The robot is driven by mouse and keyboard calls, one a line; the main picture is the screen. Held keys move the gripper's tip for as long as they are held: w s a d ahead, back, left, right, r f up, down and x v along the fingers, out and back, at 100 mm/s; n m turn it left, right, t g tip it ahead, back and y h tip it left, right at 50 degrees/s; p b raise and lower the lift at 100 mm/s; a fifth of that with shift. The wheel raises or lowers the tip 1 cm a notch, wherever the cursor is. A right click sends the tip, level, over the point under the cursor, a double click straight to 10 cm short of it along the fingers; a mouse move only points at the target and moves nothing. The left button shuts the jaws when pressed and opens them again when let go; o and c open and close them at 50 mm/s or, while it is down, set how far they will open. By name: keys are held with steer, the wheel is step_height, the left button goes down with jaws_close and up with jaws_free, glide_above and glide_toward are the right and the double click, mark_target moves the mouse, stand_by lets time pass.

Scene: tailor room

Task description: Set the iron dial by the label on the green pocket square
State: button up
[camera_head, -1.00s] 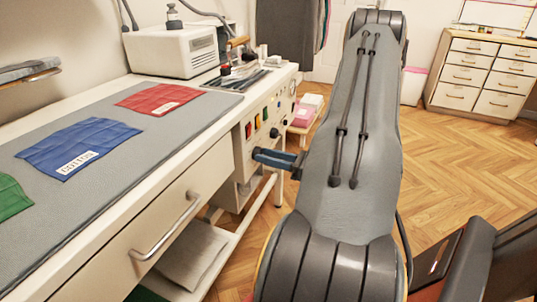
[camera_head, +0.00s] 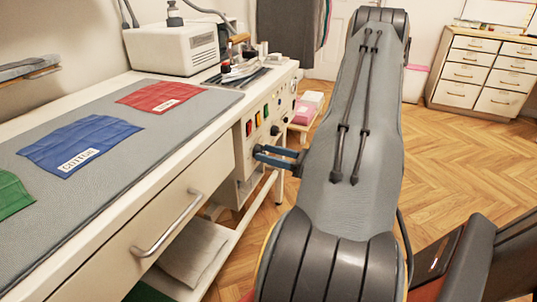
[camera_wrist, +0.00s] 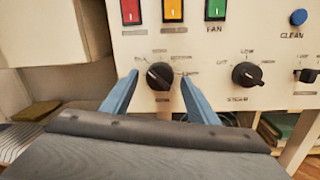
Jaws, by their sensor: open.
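The green pocket square (camera_head: 12,196) lies on the grey mat at the left edge of the head view, cut off by the frame; no label shows on its visible part. In the wrist view, a black dial (camera_wrist: 160,76) with small printed words around it, too blurred to read, sits on the cream panel below the red and orange switches. My gripper (camera_wrist: 158,82) is open, its two blue fingers pointing at the panel, one on each side of this dial. I cannot tell whether they touch it. In the head view my gripper (camera_head: 267,156) is beside the panel.
A second black dial (camera_wrist: 247,75), marked STEAM, is to the right, with a blue CLEAN button (camera_wrist: 298,17) above. A green FAN switch (camera_wrist: 215,8) is above. The blue square (camera_head: 80,143) is labelled COTTON; the red square's (camera_head: 160,96) label is unreadable. A drawer handle (camera_head: 168,225) juts out.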

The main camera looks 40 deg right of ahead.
steer(key=v, duration=0.7)
steer(key=shift+s, duration=0.2)
steer(key=shift+s+d, duration=0.1)
